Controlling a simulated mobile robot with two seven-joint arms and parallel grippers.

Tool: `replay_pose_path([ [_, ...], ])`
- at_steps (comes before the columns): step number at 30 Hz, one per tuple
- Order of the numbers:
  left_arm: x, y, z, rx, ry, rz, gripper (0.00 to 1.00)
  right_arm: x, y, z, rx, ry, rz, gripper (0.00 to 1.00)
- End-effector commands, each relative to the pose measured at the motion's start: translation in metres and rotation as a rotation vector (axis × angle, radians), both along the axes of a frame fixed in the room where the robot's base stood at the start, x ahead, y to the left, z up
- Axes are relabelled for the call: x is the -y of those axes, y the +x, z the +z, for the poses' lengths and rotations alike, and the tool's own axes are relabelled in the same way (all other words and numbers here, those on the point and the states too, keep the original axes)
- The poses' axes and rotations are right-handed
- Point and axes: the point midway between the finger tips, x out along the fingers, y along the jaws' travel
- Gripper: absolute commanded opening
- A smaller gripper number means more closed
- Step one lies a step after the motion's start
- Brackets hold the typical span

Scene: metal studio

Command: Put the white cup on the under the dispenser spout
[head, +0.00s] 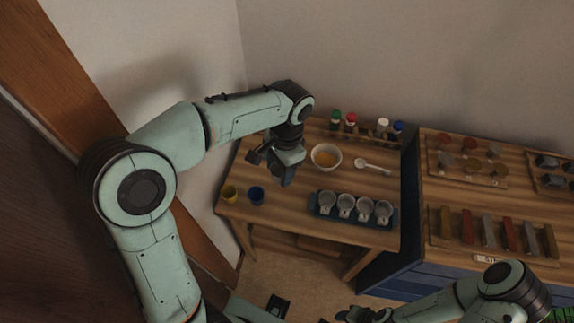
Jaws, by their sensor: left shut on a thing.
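My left gripper (286,178) points down over the left part of the wooden table, left of a white bowl. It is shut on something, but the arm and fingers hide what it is. Several whitish cups (345,203) stand in a row in a dark blue tray (312,208) at the table's front right. A white cup apart from these is not visible. I cannot make out a dispenser or its spout. My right gripper (354,314) is at the bottom edge, low in front of the table; its fingers are too dark to read.
A white bowl (326,157) with yellow contents and a white spoon (373,167) lie behind the tray. Small bottles (351,121) line the back. A blue cabinet (380,274) stands right.

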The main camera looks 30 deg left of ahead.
Motion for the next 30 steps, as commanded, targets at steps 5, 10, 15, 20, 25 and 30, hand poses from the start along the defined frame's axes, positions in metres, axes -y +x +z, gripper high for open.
replay_pose_path([
  [5,0.0,0.0,0.008,-0.001,0.0,0.001,0.24,0.0,0.001,0.001,0.001,0.0,0.0,0.43],
  [10,0.005,0.014,-0.013,-0.006,-0.005,0.068,0.24,0.0,0.001,0.001,0.001,0.0,0.0,0.43],
  [15,0.014,0.045,-0.068,-0.009,-0.008,0.246,0.24,0.0,0.001,0.001,0.0,0.0,0.0,0.43],
  [20,0.02,0.066,-0.118,-0.007,-0.004,0.409,0.24,0.0,0.001,0.001,0.0,0.0,0.0,0.43],
  [25,0.022,0.077,-0.148,-0.001,-0.001,0.506,0.24,0.0,0.001,0.001,0.0,0.0,0.0,0.43],
  [30,0.023,0.079,-0.152,0.001,0.0,0.525,0.24,0.0,0.001,0.001,0.001,0.0,0.0,0.43],
])
